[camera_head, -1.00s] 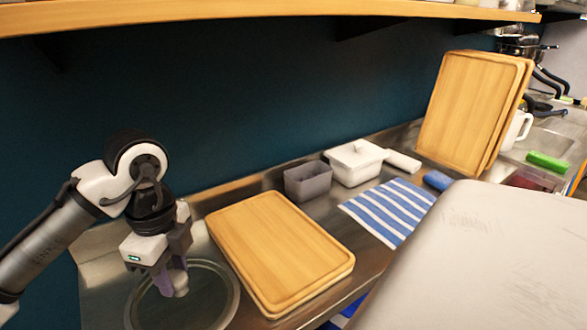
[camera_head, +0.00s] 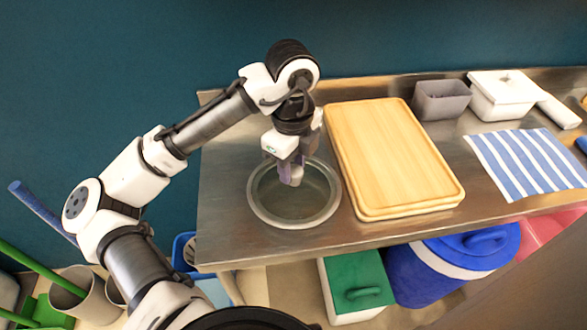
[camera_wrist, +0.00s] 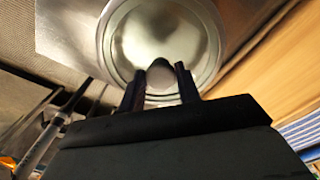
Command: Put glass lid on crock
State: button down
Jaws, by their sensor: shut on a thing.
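The glass lid (camera_head: 300,207) is a round clear disc with a metal rim, at the left part of the steel counter. My gripper (camera_head: 291,174) is above its middle, pointing down, shut on the lid's knob. In the wrist view the two dark fingers of my gripper (camera_wrist: 158,78) are on either side of the pale knob, with the round lid (camera_wrist: 150,30) filling the top middle. The lid looks level; I cannot tell whether it rests on the counter or hangs just above it. I cannot identify a crock in these views.
A grey bin (camera_head: 443,100), a white lidded box (camera_head: 502,97) and a striped cloth (camera_head: 528,163) are farther right. Blue (camera_head: 440,270) and green-lidded (camera_head: 357,280) containers stand below the counter.

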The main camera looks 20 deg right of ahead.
aim_at(292, 169)
jog(key=shift+f, duration=1.35)
jog(key=shift+f, duration=0.2)
jog(key=c, duration=1)
grip_release()
jog(key=shift+r, duration=0.15)
